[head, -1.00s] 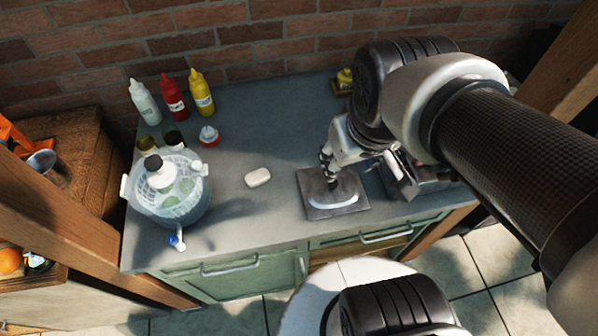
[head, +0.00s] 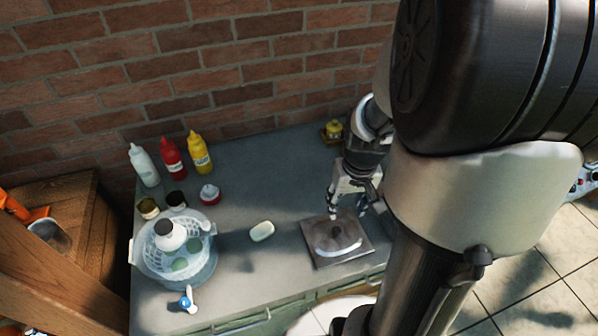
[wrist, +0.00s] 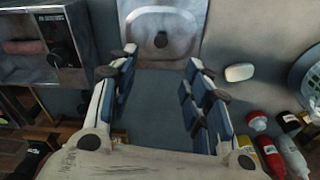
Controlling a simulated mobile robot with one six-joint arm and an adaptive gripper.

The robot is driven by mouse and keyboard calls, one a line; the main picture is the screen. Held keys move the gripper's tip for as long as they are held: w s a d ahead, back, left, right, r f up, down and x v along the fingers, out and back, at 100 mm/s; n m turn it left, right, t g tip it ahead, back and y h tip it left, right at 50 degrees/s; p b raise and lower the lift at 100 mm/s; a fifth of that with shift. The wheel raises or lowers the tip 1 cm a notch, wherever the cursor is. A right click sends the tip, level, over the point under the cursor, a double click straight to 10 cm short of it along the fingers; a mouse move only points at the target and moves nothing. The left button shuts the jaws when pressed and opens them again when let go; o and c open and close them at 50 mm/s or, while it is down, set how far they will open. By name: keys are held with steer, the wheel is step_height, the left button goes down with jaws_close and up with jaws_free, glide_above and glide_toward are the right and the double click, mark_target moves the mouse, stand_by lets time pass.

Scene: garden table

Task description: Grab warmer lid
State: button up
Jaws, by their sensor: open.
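The warmer lid (head: 350,247), a square grey metal plate with a dark knob in its middle, lies flat on the counter. It shows at the top of the wrist view (wrist: 185,38), knob up, with its far edge cut off. My gripper (head: 346,208) is open and empty, at the lid's back edge, on the wall side of the knob. In the wrist view the open fingers (wrist: 163,62) point towards the lid, with bare counter between them. The knob is apart from the fingers. I cannot tell the gripper's exact height.
A metal appliance with a dial (wrist: 62,50) stands beside the lid, mostly hidden behind my arm in the head view. A white bar (head: 262,231) lies left of the lid. A pot with a basket (head: 150,262) and bottles (head: 173,158) stand farther left.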

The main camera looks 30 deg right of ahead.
steer(key=b, duration=0.3)
glide_above(337, 230)
steer(key=s, duration=0.1)
step_height(337, 230, down, 9)
steer(key=shift+w+a+f+b, duration=0.15)
steer(key=shift+f+b, duration=0.15)
steer(key=shift+f, duration=0.65)
steer(key=shift+w+d+f+b, duration=0.15)
steer(key=shift+f+b, duration=0.1)
steer(key=shift+f, duration=0.7)
steer(key=shift+w+a+f+b, duration=0.15)
steer(key=shift+f+b, duration=0.15)
steer(key=shift+f, duration=0.65)
jaws_close()
